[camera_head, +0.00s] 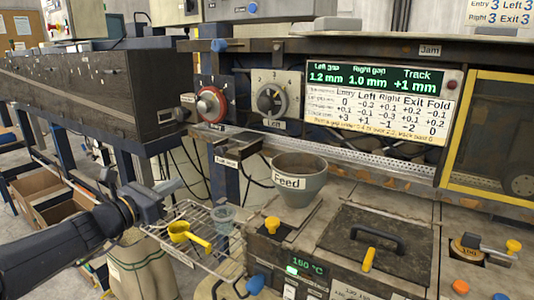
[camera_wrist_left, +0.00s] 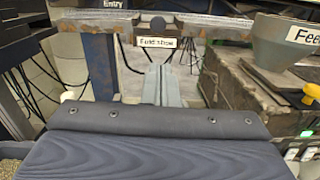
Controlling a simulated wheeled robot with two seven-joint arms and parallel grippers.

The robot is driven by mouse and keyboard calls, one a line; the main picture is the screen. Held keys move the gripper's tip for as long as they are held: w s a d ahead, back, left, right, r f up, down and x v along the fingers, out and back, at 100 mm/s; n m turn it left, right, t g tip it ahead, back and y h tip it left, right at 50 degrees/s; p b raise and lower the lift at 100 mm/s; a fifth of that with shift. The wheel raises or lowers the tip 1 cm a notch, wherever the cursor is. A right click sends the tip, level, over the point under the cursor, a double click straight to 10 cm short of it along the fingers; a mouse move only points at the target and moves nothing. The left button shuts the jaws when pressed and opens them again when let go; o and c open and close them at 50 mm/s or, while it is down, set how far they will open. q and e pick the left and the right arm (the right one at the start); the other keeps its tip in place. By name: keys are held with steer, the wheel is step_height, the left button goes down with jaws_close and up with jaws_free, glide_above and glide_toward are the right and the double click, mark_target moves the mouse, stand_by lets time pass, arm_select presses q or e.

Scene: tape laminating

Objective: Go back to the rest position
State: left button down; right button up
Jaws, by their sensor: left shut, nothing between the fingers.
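My left gripper (camera_head: 176,186) reaches in from the left in the head view, above the left end of a wire rack (camera_head: 200,222). Its fingers are shut with nothing between them. In the left wrist view the closed grey fingers (camera_wrist_left: 163,82) point forward, below a small white label on the machine's front. My right gripper shows in neither view.
A grey-green hopper marked "Feed" (camera_head: 300,182) stands right of my left gripper. A yellow scoop (camera_head: 185,234) and a clear cup (camera_head: 224,217) sit on the wire rack. A red-ringed dial (camera_head: 211,104) and a display panel (camera_head: 384,77) are on the machine behind.

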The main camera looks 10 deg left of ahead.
arm_select(q)
steer(key=s+d+f+m+g+h+p, duration=0.25)
steer(key=s+d+m+g, duration=0.45)
steer(key=s+d+m, duration=0.65)
steer(key=s+a+f+m+g+y+p, duration=0.1)
steer(key=s+f+m+g+y, duration=0.1)
steer(key=s+f+m, duration=0.3)
steer(key=s+a+f+m+g+y+p, duration=0.1)
steer(key=s+f+m+y, duration=0.3)
steer(key=s+m, duration=0.6)
steer(key=shift+s+f+g+p, duration=0.5)
steer(key=shift+s+f, duration=0.25)
steer(key=shift+s, duration=0.35)
steer(key=shift+m, duration=0.25)
